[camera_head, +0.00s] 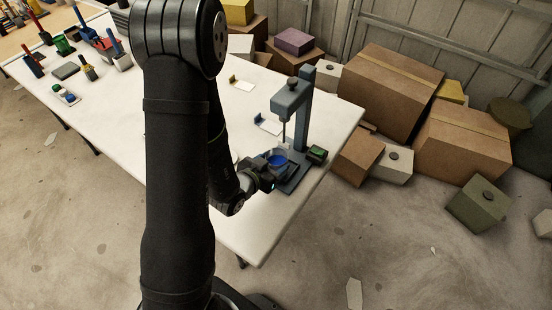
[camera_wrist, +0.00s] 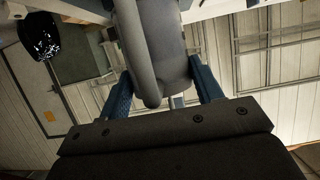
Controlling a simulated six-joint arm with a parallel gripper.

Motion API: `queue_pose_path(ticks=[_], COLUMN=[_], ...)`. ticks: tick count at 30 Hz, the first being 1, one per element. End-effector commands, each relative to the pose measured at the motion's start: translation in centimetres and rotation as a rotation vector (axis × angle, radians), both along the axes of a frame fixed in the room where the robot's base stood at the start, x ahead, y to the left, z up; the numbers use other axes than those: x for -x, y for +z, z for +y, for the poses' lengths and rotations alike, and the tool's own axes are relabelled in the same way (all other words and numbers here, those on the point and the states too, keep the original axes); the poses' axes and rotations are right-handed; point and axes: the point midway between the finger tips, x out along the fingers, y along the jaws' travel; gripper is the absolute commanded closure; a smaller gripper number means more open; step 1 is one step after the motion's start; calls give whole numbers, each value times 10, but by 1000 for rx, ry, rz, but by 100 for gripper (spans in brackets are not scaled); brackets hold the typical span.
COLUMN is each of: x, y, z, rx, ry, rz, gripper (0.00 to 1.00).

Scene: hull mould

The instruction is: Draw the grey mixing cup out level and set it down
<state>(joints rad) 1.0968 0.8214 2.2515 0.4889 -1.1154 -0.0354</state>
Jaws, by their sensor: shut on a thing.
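The grey mixing cup (camera_head: 277,161), with blue contents, is under the mixer stand (camera_head: 303,112), above or on its base (camera_head: 296,180). The stand's thin shaft (camera_head: 284,131) comes down toward the cup's mouth; I cannot tell whether its end is inside. My gripper (camera_head: 264,172) reaches in from the left and is shut on the cup. In the wrist view the cup (camera_wrist: 160,45) fills the space between the blue fingers of my gripper (camera_wrist: 160,72). Whether the cup's bottom touches the base is hidden.
A small black and green box (camera_head: 317,154) stands right of the cup. The white table (camera_head: 265,225) is bare in front of the stand and ends at its right edge. Tools and pots stand at the far left. Cardboard boxes (camera_head: 395,90) are beyond the table.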

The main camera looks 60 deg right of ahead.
Motion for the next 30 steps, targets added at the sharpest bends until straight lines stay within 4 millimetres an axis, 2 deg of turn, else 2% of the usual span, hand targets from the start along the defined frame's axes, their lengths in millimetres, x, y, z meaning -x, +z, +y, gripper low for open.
queue_pose_path(ticks=[30], x=[0], y=[0], z=[61], rx=[0], ry=[1], rz=[1], gripper=[69])
